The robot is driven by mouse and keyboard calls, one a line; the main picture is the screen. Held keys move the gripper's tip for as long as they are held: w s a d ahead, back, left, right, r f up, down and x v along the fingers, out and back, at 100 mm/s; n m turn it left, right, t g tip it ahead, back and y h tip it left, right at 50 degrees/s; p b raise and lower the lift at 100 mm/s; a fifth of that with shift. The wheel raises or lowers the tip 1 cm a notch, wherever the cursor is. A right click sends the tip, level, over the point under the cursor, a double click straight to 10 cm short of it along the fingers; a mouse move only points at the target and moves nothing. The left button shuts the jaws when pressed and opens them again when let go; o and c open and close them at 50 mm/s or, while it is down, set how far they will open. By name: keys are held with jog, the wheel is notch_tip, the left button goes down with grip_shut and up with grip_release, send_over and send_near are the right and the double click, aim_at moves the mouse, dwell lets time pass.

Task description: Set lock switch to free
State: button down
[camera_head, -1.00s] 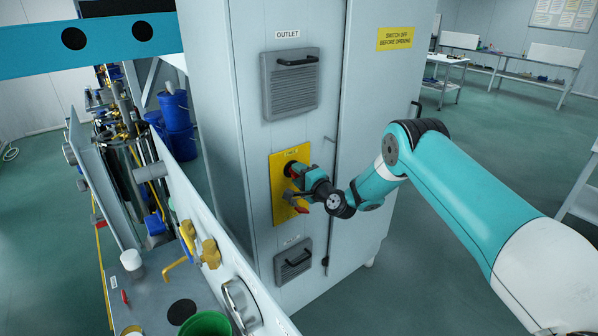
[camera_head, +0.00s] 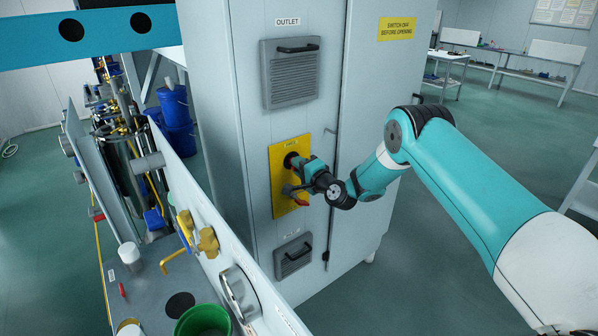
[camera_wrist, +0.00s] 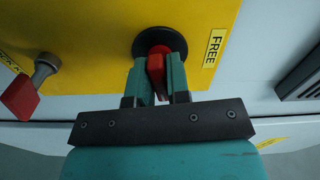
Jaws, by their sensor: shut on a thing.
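The lock switch is a red handle (camera_wrist: 156,66) on a round black base (camera_wrist: 152,41), mounted on a yellow panel (camera_wrist: 100,22). A "FREE" label (camera_wrist: 214,47) is just right of it in the wrist view. My gripper (camera_wrist: 157,80) is shut on the red handle, with one teal finger on each side. In the head view, my gripper (camera_head: 303,168) reaches the upper part of the yellow panel (camera_head: 281,195) on the cabinet; it hides the handle there, leaving the black base (camera_head: 291,160) partly visible.
A second lever with a red grip (camera_wrist: 20,97) is left of the switch in the wrist view, and low on the panel in the head view (camera_head: 302,202). Vent grilles with black handles (camera_head: 290,75) (camera_head: 293,257) are above and below the panel. A bench (camera_head: 150,275) stands left.

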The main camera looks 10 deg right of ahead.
jog(key=n+b, duration=0.1)
jog(key=b, duration=0.2)
jog(key=f+n+b, duration=0.1)
jog(key=n+b, duration=0.1)
jog(key=b, duration=0.1)
jog(key=n+b, duration=0.6)
jog(key=b, duration=0.3)
jog(key=shift+b, duration=0.35)
jog(key=n+b, duration=0.4)
jog(key=b, duration=0.4)
jog(key=n+b, duration=0.1)
jog(key=b, duration=0.1)
jog(key=n+b, duration=0.2)
jog(key=shift+r, duration=0.3)
jog(key=shift+r+n+b, duration=0.1)
jog(key=shift+n+b, duration=0.2)
jog(key=shift+b, duration=0.1)
jog(key=c, duration=1.2)
grip_release()
jog(key=shift+o, duration=0.2)
jog(key=shift+s, duration=0.1)
